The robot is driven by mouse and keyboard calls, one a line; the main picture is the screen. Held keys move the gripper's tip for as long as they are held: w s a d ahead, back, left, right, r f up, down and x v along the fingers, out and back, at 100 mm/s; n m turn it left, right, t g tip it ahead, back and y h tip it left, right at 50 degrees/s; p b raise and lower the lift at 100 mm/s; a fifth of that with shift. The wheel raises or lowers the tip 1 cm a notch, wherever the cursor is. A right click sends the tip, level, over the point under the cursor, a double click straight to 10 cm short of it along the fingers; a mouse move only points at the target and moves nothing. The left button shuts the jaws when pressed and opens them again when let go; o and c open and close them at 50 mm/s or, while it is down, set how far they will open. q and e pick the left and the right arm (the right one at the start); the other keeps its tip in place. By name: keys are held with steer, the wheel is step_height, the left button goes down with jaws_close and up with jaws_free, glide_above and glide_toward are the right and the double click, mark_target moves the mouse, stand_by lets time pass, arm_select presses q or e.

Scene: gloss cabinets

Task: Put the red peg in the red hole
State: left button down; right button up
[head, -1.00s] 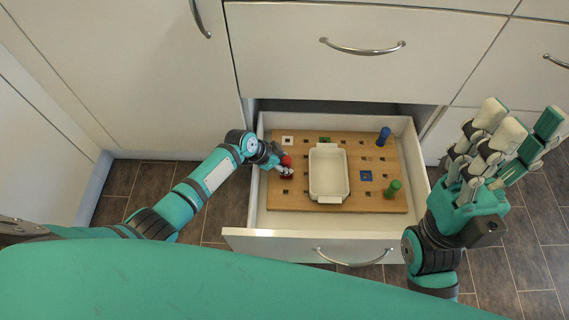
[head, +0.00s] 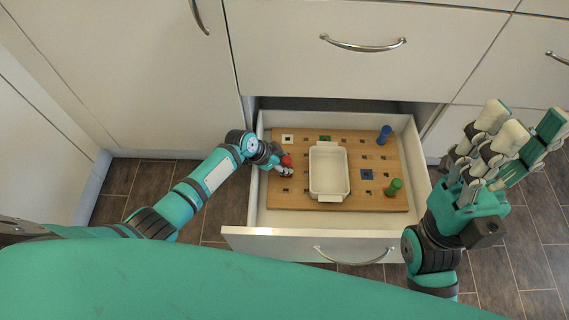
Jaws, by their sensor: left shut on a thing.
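The red peg (head: 287,160) is at the left part of the wooden peg board (head: 350,205), inside the open drawer. My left gripper (head: 283,168) is shut on the peg, with its fingers over the board's left side. Only the peg's top shows clearly; its lower end is hidden by the fingers, so I cannot tell whether it sits in a hole. No red hole is clearly visible. My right gripper (head: 505,145) is open and empty, raised to the right of the drawer.
A white tray (head: 328,194) stands mid-board. A blue peg (head: 384,135) and a green peg (head: 393,188) stand on the right side. White (head: 288,139), green (head: 325,139) and blue (head: 366,175) squares mark holes. The drawer front (head: 290,245) is on the near side.

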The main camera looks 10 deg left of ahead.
arm_select(q)
steer(key=shift+f, duration=0.2)
steer(key=c, duration=1)
jaws_free()
steer(key=v, duration=1.2)
